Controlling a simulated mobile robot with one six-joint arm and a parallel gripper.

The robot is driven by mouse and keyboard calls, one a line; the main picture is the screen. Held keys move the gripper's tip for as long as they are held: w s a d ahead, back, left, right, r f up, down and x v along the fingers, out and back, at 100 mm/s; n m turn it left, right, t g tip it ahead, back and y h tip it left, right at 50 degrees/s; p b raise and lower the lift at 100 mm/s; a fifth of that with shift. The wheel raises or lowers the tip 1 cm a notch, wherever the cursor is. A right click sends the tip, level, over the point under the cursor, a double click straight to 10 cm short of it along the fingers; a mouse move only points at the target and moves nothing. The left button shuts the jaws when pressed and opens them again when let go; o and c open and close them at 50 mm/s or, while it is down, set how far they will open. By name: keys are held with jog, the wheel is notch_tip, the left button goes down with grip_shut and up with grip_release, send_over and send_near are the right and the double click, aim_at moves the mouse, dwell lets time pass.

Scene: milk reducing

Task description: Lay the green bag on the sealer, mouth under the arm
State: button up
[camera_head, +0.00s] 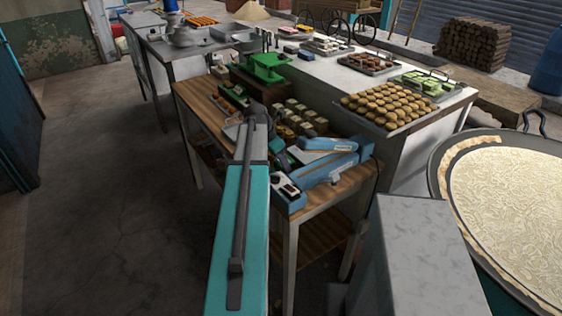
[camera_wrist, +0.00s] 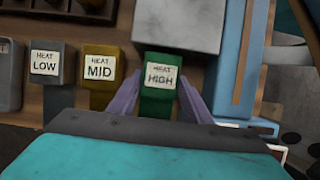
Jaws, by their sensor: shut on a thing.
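My gripper (camera_wrist: 160,95) has purple fingers on either side of a green block (camera_wrist: 156,108) with a white "HEAT HIGH" label, and is shut on it. I cannot tell whether this block belongs to a green bag; no bag can be made out clearly. A grey "HEAT LOW" block (camera_wrist: 45,85) and a yellow-brown "HEAT MID" block (camera_wrist: 101,60) stand left of it. The blue sealer (camera_head: 330,168) lies on the near end of the wooden table, its long arm (camera_head: 325,144) slanting right. In the head view my own teal arm hides much of the gripper's work area.
The wooden table (camera_head: 335,196) also bears a green press (camera_head: 266,67) and rows of small blocks (camera_head: 302,120) behind the sealer. A tray of round brown sweets (camera_head: 388,108) is on the counter to the right. A large pan (camera_head: 510,205) stands at the right.

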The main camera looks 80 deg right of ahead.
jog(key=o, duration=1.1)
jog(key=shift+f, duration=0.1)
jog(key=shift+r, duration=0.2)
jog(key=shift+b+v, duration=1.25)
jog(key=shift+v, duration=4.7)
